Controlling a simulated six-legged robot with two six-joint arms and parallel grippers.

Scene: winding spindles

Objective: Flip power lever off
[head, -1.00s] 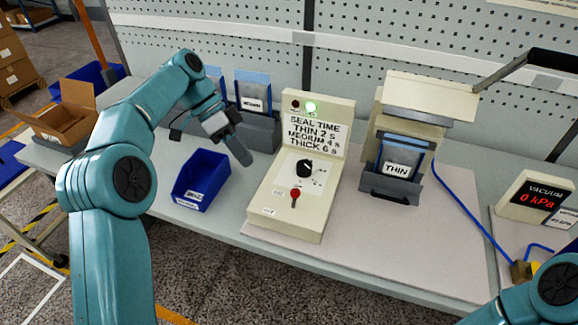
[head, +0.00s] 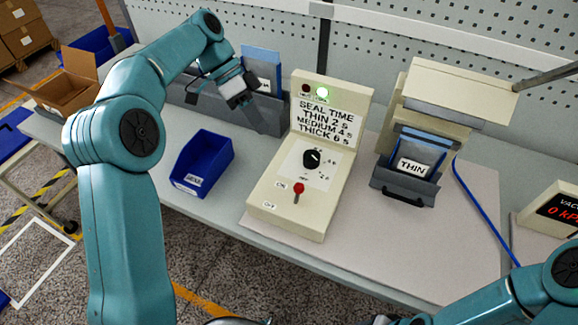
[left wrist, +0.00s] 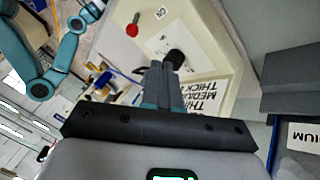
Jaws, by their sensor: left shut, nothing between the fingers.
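The power lever (head: 299,190) is a red-tipped metal toggle on the sloped front of a cream control box (head: 263,225). Its red tip points up, level with the ON label (head: 281,184); the OFF label (head: 269,205) is below. It also shows in the left wrist view (left wrist: 132,30). My left gripper (head: 271,122) is shut and empty, left of the box's upper part, apart from the lever. Its fingers (left wrist: 165,88) lie together in the wrist view. My right arm enters at the lower right; its fingers cannot be made out.
A blue bin (head: 203,163) stands left of the box. A sealer with a THIN pouch holder (head: 403,190) is on the right. A grey rack (head: 185,95) is behind my left gripper.

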